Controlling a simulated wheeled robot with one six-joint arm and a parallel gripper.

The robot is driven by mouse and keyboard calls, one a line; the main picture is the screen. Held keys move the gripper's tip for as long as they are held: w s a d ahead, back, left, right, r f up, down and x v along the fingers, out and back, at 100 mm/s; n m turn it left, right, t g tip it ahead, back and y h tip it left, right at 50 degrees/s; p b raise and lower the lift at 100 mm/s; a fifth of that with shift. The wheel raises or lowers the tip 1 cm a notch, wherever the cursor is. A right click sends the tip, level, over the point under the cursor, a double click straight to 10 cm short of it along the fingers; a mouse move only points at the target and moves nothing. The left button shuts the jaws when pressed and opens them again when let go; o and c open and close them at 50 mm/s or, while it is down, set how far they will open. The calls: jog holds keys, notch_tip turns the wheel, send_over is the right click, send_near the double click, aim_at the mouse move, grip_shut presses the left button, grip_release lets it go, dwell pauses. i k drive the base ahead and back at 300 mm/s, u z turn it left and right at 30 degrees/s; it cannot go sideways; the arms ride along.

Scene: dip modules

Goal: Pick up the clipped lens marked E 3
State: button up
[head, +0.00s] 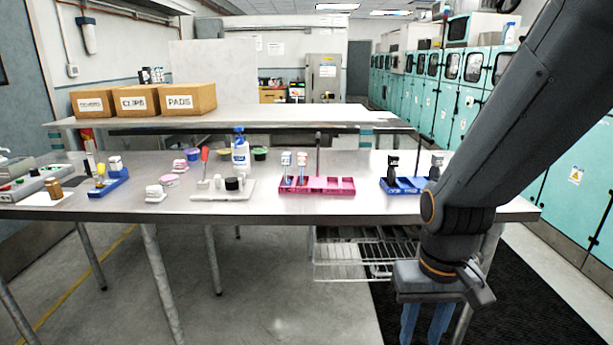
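No marking E 3 can be read, so I cannot tell which piece is the clipped lens. Two small upright pieces with pale tops (286,160) stand in the left part of a pink compartment tray (335,186). Two dark upright pieces (392,166) stand at a blue tray (410,184) to its right; the right one is partly behind my arm. My gripper (425,328) hangs fingers down in front of the table, at the bottom right. Its blue fingers stand apart with a gap between them, and nothing shows in it. The fingertips are cut off by the frame.
The steel table (330,208) also holds a white tray (213,194) with a black-lidded jar, a white bottle (241,150), and a small blue rack (109,186). A thin dark post rises behind the pink tray. A wire shelf (352,262) sits below the table.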

aim_at(301, 157)
jog(key=z, duration=0.75)
jog(key=k, duration=1)
jog(key=z, duration=0.95)
jog(key=i, duration=1.5)
jog(key=u, duration=1.4)
jog(key=i, duration=0.85)
jog(key=u, duration=1)
